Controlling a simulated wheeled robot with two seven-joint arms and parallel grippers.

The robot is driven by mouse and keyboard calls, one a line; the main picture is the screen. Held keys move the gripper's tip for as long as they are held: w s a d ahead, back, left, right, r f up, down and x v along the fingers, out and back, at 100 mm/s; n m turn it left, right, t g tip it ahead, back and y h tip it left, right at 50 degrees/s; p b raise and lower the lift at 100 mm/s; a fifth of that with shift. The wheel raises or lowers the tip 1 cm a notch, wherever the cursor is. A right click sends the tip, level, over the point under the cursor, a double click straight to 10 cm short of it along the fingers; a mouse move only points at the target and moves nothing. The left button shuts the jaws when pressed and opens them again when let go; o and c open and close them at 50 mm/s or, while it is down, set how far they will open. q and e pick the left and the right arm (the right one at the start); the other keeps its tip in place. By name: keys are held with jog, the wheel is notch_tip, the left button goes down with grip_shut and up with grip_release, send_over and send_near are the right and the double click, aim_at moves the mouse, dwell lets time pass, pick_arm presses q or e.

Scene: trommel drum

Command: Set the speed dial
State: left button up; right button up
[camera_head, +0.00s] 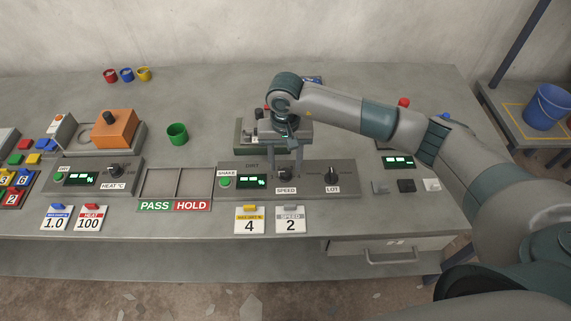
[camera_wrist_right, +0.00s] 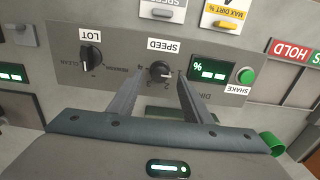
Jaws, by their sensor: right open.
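The speed dial (camera_head: 285,174) is a dark knob on the grey control panel, above the SPEED label (camera_head: 286,190). In the right wrist view the dial (camera_wrist_right: 160,72) sits between the two fingers of my right gripper (camera_wrist_right: 158,80). The fingers are apart, with a visible gap on each side of the knob. In the head view my right gripper (camera_head: 285,168) reaches down over the dial from behind and partly hides it. A card (camera_head: 290,220) below the panel reads SPEED 2. My left gripper is not in view.
The LOT knob (camera_head: 332,174) stands right of the dial. The green SHAKE button (camera_head: 226,182) and a lit display (camera_head: 252,181) are to its left. A yellow-clipped card (camera_head: 249,221) reads 4.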

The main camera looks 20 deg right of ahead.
aim_at(286, 172)
jog(key=shift+f+p, duration=0.35)
jog(key=shift+f, duration=1.35)
jog(key=c, duration=1.1)
